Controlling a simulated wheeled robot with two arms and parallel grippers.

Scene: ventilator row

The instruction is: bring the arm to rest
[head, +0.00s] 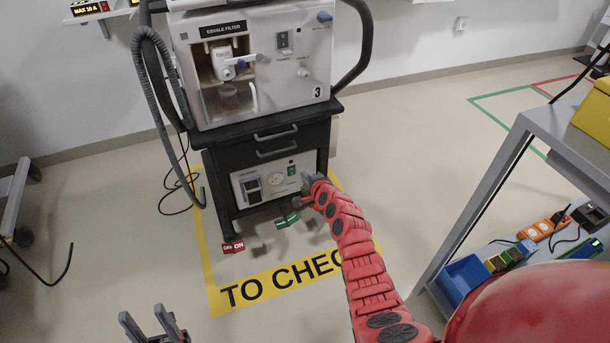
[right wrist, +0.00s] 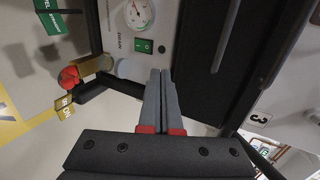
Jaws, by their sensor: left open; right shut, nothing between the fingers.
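My right arm (head: 350,245), red and jointed, reaches forward from the lower right in the head view. Its gripper (head: 308,182) is at the lower panel of ventilator 3 (head: 255,70), to the right of the gauge. In the right wrist view the two grey fingers (right wrist: 164,95) lie together with nothing between them. They point at the panel near a green switch (right wrist: 144,46) and a round gauge (right wrist: 138,12); I cannot tell whether they touch it. My left gripper (head: 152,322) is open and empty at the bottom of the head view, above the floor.
The ventilator's black cart (head: 268,143) stands by yellow floor tape marked "TO CHECK" (head: 275,287). Green (head: 287,220) and red (head: 233,247) tags hang low by the cart. A grey workbench (head: 480,205) with a blue bin (head: 463,278) stands to the right.

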